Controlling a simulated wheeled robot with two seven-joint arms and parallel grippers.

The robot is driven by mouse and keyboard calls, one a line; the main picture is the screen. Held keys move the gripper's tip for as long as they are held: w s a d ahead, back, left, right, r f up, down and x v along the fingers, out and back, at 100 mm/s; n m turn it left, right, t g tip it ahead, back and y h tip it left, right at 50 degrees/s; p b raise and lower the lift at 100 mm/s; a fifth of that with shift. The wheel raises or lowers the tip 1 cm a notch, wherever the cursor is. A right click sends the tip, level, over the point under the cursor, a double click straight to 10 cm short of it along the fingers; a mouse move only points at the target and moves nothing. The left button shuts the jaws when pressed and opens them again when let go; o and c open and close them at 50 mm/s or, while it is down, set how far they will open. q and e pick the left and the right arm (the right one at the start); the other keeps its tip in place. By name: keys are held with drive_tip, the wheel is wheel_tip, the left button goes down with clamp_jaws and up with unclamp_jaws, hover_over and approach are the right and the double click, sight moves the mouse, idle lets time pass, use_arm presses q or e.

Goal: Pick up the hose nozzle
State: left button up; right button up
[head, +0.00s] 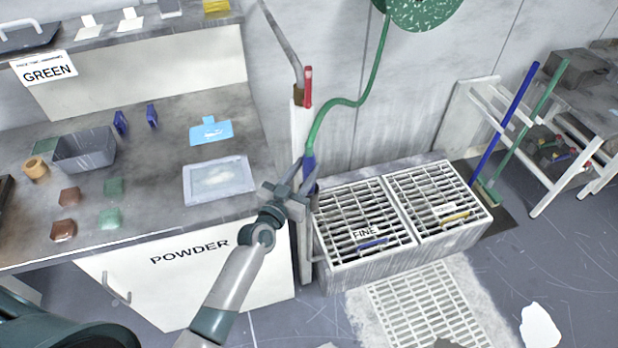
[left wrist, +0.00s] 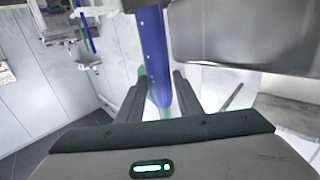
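The hose nozzle (head: 309,166) is blue and hangs upright at the end of a green hose (head: 345,101), beside a white post at the right end of the bench. My left gripper (head: 297,178) is at the nozzle, with its fingers spread. In the left wrist view the blue nozzle (left wrist: 153,55) runs between the two dark fingers (left wrist: 160,85), with a narrow gap showing at the right finger. Contact on the left side is unclear. Part of the green hose shows behind the fingers. My right gripper is out of view.
The bench with the POWDER panel (head: 190,252) stands left of the nozzle and carries a grey bin (head: 84,150) and a pale tray (head: 218,180). A sink with two white grates (head: 365,222) stands close on the right.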

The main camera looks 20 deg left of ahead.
use_arm(q)
clamp_jaws()
drive_tip(key=shift+r, duration=0.15)
drive_tip(key=shift+s+d+r+p, duration=0.1)
drive_tip(key=shift+s+r+p, duration=0.05)
drive_tip(key=shift+r+p, duration=0.7)
wheel_tip(320, 180, up, 10)
drive_tip(key=p, duration=1)
drive_tip(key=s+d, duration=1.1)
drive_tip(key=s, duration=0.5)
drive_tip(key=shift+s+f+p, duration=0.15)
drive_tip(key=shift+f+p, duration=0.05)
drive_tip(key=shift+p, duration=0.1)
